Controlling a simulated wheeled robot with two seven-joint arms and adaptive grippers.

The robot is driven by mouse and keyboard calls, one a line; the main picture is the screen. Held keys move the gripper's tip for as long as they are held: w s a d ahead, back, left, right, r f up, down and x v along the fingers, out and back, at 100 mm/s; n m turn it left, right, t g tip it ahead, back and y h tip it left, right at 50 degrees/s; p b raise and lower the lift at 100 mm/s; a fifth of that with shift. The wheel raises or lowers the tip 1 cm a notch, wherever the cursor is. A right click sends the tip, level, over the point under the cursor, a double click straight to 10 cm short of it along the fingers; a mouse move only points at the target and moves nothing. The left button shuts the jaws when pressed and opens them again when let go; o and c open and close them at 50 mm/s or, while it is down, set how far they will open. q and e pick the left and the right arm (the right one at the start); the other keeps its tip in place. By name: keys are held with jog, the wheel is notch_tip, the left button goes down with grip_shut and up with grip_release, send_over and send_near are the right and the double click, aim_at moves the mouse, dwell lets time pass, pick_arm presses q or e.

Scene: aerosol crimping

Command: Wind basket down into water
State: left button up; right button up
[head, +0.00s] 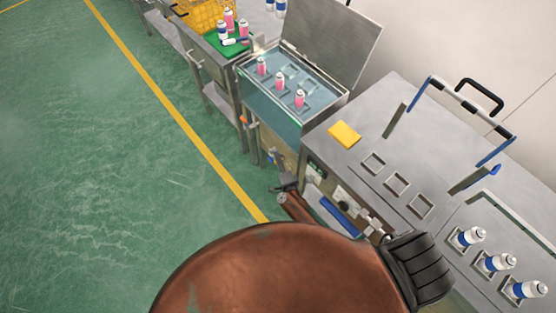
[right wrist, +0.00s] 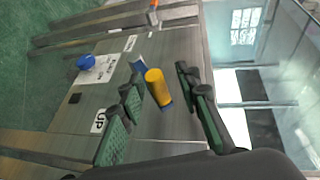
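The water bath (head: 303,117) is a steel tank with its lid raised. Its basket (head: 291,73) has square pockets and holds several pink-and-white cans (head: 300,98), upright, with their upper parts showing. I cannot tell how deep the basket sits. In the right wrist view, an orange lever (right wrist: 158,87) with blue at its base sticks out from the steel front panel beside a label reading UP. My right gripper (right wrist: 168,112) is open, its dark fingers on either side of the lever with gaps. In the head view my right gripper (head: 288,187) is small near the panel. My left gripper is not in view.
A blue knob (right wrist: 86,62) sits on the panel. A yellow crate (head: 204,14) stands at the back. The green floor at the left is clear.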

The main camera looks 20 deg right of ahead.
jog(key=shift+s+a, duration=0.1)
jog(key=shift+s, duration=0.45)
jog(key=v, duration=1.1)
jog(key=shift+r, duration=0.1)
